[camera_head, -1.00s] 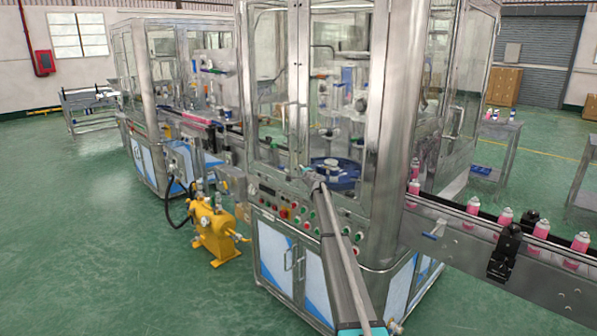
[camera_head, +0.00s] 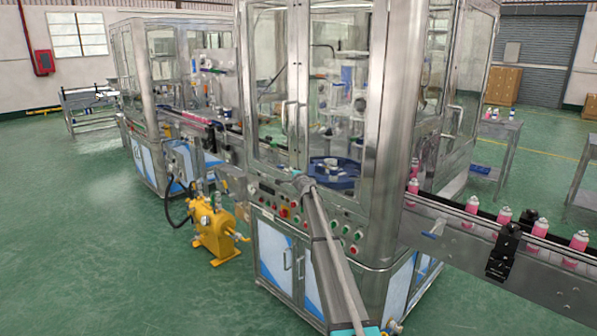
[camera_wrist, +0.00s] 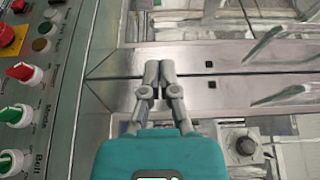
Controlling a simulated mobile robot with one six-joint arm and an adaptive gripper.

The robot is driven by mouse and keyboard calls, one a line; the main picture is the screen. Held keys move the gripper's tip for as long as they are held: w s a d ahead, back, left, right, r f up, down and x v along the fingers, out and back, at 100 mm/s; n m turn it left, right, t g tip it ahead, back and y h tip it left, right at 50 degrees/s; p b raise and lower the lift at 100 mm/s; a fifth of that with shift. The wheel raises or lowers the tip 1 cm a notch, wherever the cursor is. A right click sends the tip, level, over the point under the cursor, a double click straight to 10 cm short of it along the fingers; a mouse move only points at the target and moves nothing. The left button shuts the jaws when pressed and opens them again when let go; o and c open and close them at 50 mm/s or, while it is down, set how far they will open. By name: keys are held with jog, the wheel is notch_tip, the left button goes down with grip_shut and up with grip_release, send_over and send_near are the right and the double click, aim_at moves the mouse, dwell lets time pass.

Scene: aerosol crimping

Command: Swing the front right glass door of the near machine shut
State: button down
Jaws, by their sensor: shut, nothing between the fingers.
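The near machine (camera_head: 378,150) has two glass doors on its front. The front right glass door (camera_head: 330,110) stands in line with the left door (camera_head: 262,75), their upright handles side by side. I cannot tell whether it sits fully flush. My gripper (camera_head: 300,181) is at the bottom of the doors, near their meeting edges. In the wrist view my gripper (camera_wrist: 159,66) is shut and empty, its fingertips over the lower ends of the two metal door frames. Whether the fingertips touch the door is unclear.
A control panel with knobs and buttons (camera_wrist: 22,110) lies just below the doors. A conveyor (camera_head: 450,225) with several pink cans runs out to the right. A yellow pump unit (camera_head: 214,230) stands on the floor to the left. Green floor is clear at the left front.

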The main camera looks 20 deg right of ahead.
jog(key=s+a, duration=0.3)
jog(key=a, duration=0.4)
jog(key=shift+s, duration=0.35)
jog(key=s+a+f+n+g+y, duration=0.25)
jog(key=s+a+n, duration=0.2)
jog(key=s, duration=0.55)
jog(key=s+a+f+n+g+y+p, duration=0.1)
jog(key=s+a+f+n+g, duration=0.4)
jog(key=s, duration=0.5)
jog(key=s+a+f+n+g+y, duration=0.2)
jog(key=s+a+n, duration=0.3)
jog(key=s, duration=0.5)
jog(key=s+d+f+g+h, duration=0.1)
jog(key=s+f+g+h, duration=0.1)
jog(key=s, duration=0.9)
jog(key=s+d+f+n+g+h, duration=0.1)
jog(key=s+f+g+h, duration=0.1)
jog(key=s, duration=1)
jog(key=s+d+f+n+g+h+p, duration=0.1)
jog(key=s+d+f+g+h, duration=0.1)
jog(key=s, duration=0.9)
jog(key=shift+s+f+g+h, duration=0.3)
jog(key=shift+f+g+h, duration=0.3)
jog(key=shift+g, duration=0.65)
